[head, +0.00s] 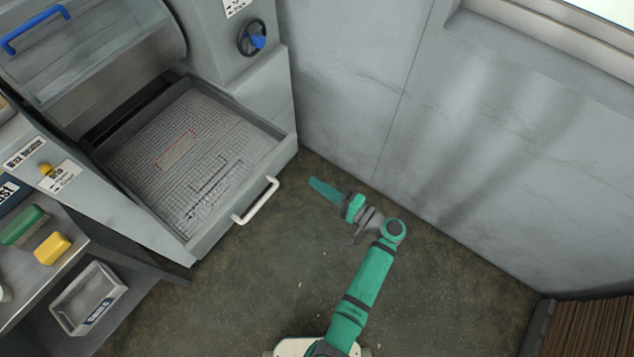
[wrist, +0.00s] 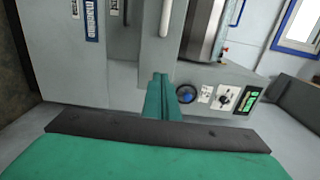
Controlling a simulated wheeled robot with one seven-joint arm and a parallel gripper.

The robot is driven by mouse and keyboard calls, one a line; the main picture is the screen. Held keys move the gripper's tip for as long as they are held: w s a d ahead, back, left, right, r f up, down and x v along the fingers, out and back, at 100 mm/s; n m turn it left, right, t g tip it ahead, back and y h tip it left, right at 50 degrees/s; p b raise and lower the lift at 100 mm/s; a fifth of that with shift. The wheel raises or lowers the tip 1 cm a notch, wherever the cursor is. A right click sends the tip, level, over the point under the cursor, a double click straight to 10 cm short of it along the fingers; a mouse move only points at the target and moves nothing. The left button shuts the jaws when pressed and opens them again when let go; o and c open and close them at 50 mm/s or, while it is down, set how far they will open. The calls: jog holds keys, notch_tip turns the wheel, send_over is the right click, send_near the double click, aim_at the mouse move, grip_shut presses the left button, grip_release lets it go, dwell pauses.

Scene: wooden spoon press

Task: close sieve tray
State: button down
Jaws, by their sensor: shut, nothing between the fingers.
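The sieve tray (head: 237,228) is pulled out of the grey machine in the head view. It is a grey drawer with a wire-mesh floor (head: 150,150) and a white bar handle (head: 256,201) on its front. My gripper (head: 312,182) is shut and empty. In the head view it appears to the right of the handle, apart from it, with its fingers pointing to the upper left. In the wrist view the shut fingers (wrist: 160,78) point ahead, below a white bar handle (wrist: 166,16) on a grey front.
A drum cover with a blue handle (head: 30,32) is above the tray. A handwheel with a blue knob (head: 252,38) is on the machine. A shelf with green (head: 23,226) and yellow (head: 52,248) blocks is at left. The grey wall (head: 350,70) stands right; floor between is clear.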

aim_at(281, 160)
jog(key=x, duration=1.1)
jog(key=shift+w+a, duration=0.1)
jog(key=shift+w, duration=0.1)
